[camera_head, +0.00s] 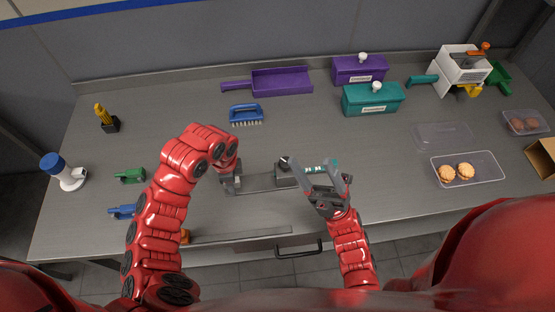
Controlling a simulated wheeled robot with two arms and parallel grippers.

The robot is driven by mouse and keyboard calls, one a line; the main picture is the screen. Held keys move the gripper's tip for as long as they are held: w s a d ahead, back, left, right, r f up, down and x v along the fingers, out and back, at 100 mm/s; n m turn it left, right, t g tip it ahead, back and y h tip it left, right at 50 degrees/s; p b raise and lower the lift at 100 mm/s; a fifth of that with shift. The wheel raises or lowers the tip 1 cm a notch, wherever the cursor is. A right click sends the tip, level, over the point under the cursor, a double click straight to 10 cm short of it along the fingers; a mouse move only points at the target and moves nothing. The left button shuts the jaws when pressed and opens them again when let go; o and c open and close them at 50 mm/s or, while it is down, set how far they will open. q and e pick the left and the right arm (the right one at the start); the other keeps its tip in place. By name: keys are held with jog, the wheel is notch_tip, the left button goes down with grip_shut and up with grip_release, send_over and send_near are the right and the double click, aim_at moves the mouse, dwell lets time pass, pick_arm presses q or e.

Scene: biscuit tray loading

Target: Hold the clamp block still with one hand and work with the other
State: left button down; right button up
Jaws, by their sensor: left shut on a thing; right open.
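The clamp block (262,183) is a low grey metal base with a darker block (285,175) at its right end, lying near the middle of the table. My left gripper (231,183) points down at the left end of the base and is shut on it; the arm partly hides the contact. My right gripper (318,172) is open just right of the darker block. A small teal and white rod-like piece (317,169) shows between or behind its fingers; I cannot tell whether they touch it.
A long grey bar (240,236) with an orange end lies at the table's front edge. Green (130,176) and blue (122,211) tools lie left. A blue brush (245,114), purple dustpan (285,82) and teal box (372,98) stand behind. A clear tray (485,166) with biscuits is right.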

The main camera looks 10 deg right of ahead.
jog(key=w+a+f+n+g+h, duration=0.2)
jog(key=w+f+n+g+h, duration=0.15)
jog(key=f+n, duration=0.3)
jog(key=n+h, duration=0.9)
jog(key=n, duration=0.1)
send_near(286, 166)
jog(key=w, duration=0.2)
jog(key=shift+g, duration=0.35)
jog(key=x, duration=1.2)
jog(key=shift+a+r, duration=0.15)
jog(key=shift+r, duration=0.1)
jog(key=shift+s, duration=0.1)
jog(key=shift+c, duration=0.3)
grip_shut()
